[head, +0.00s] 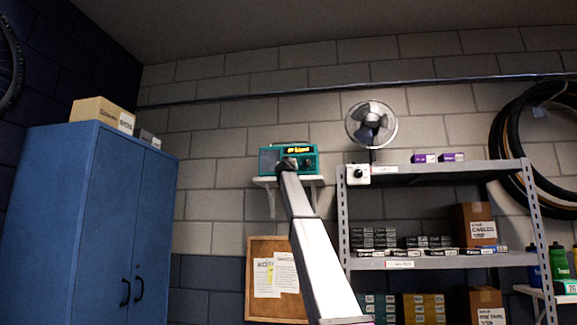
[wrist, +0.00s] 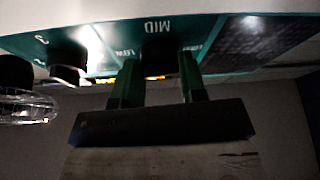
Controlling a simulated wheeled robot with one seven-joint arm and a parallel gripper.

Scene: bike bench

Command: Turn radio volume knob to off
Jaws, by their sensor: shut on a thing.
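The teal radio (head: 267,160) stands on a small wall shelf in the head view, with a lit yellow display. My gripper (head: 288,164) is at its front face, and my arm hides part of it. In the wrist view the teal radio face (wrist: 110,24) fills the top. My gripper (wrist: 158,72) has its two dark green fingers closed around a dark knob (wrist: 160,45). The markings LOW and MID are beside this knob; its pointer is too dark to read. A second dark knob (wrist: 66,58) is on the face to the left, apart from the fingers.
A fan (head: 371,125) stands right of the radio, on the metal shelving (head: 440,172). A blue cabinet (head: 75,215) with a cardboard box (head: 100,112) on top is at left. A cork board (head: 262,260) hangs below. The wall left of the radio is clear.

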